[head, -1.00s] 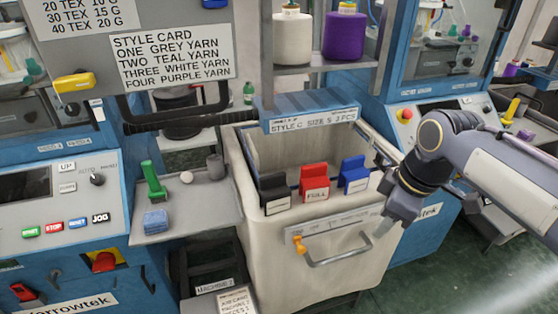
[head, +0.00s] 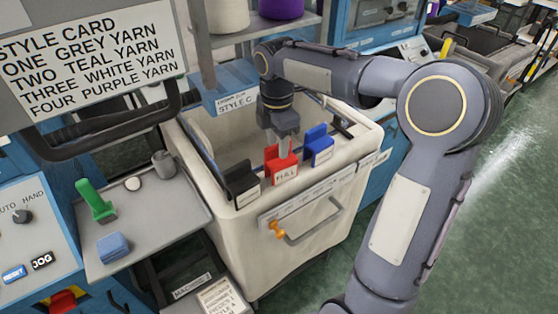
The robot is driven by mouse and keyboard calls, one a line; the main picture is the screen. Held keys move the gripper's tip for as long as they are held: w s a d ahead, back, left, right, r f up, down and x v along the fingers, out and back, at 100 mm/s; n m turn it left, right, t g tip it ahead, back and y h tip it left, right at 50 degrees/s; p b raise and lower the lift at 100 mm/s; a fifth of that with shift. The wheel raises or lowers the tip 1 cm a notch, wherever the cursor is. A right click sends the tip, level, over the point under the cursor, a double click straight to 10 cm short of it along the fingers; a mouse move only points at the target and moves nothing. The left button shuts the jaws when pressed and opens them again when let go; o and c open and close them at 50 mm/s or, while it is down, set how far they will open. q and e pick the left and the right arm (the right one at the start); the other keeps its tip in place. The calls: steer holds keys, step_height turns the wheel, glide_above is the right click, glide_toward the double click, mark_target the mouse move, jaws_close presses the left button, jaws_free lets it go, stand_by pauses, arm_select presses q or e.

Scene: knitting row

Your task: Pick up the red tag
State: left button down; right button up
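The red tag (head: 280,169) with a white label reading FULL hangs on the front rim of the cream bin (head: 230,228). It stands between a black tag (head: 242,183) on its left and a blue tag (head: 318,147) on its right. My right gripper (head: 286,148) points down at the top of the red tag, with its fingertips at the tag's upper edge. The fingers overlap the tag in this view, so whether they are closed on it cannot be told. My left gripper is not in view.
A blue box labelled STYLE C (head: 226,88) sits at the bin's back edge. A grey side shelf (head: 150,215) holds a green tool (head: 95,203), a blue block (head: 112,247) and a grey cup (head: 163,163). A style card (head: 95,55) hangs at upper left.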

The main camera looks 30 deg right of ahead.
steer(key=shift+f, duration=0.6)
jaws_close()
steer(key=shift+r, duration=0.1)
